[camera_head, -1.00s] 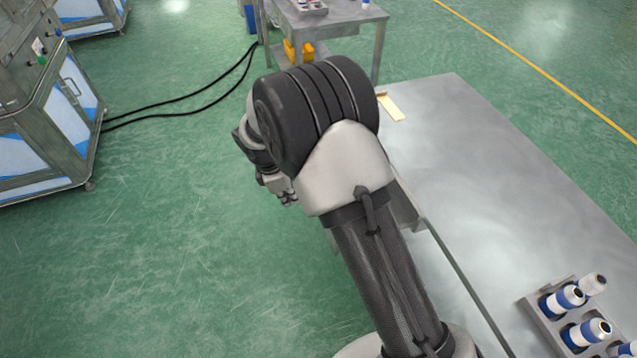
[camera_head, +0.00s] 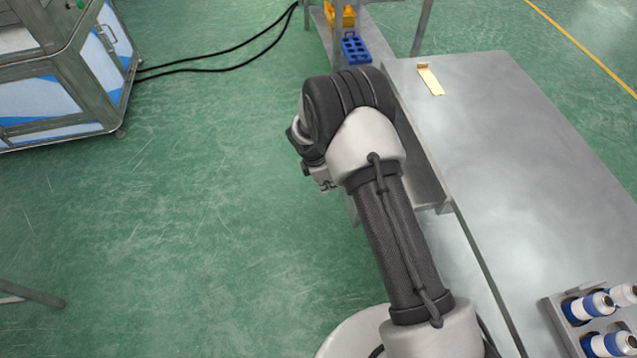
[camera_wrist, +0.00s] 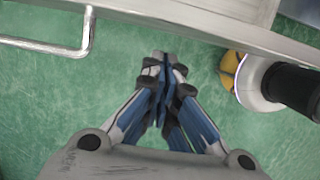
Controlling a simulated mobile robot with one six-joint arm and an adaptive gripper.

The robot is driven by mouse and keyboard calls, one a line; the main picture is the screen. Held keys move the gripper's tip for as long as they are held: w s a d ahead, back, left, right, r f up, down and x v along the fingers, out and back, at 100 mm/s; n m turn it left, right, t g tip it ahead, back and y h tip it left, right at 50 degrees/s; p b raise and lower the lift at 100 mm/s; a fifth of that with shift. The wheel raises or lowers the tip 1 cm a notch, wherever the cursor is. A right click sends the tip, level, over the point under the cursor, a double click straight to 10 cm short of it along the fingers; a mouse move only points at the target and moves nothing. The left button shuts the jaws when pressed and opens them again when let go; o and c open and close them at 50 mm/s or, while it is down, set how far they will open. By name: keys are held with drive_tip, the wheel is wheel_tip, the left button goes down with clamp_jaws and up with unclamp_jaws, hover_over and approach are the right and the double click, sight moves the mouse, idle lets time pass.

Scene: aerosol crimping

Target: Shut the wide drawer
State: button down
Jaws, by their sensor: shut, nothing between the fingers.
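The wide drawer (camera_head: 428,187) is a grey metal drawer that stands out from the left side of the steel table. My arm hides part of it in the head view. In the wrist view, a long metal edge (camera_wrist: 215,28), which looks like the drawer's front, crosses the top of the picture. A bar handle (camera_wrist: 62,47) shows at upper left. My gripper (camera_wrist: 165,60) is shut and empty, just short of that edge and to the right of the handle. In the head view my gripper (camera_head: 323,182) is small and partly hidden, over the floor left of the drawer.
A blue crate (camera_head: 356,50) sits on a shelf behind.

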drive_tip(key=shift+w+d, duration=0.15)
drive_tip(key=shift+d, duration=0.7)
drive_tip(key=w+d, duration=0.2)
drive_tip(key=d, duration=0.6)
drive_tip(key=w+d, duration=0.2)
drive_tip(key=d, duration=0.6)
drive_tip(key=w+d, duration=0.3)
drive_tip(key=d, duration=0.6)
drive_tip(key=shift+w, duration=0.1)
drive_tip(key=shift+w+d, duration=0.15)
drive_tip(key=shift+d, duration=0.3)
drive_tip(key=shift+r, duration=0.1)
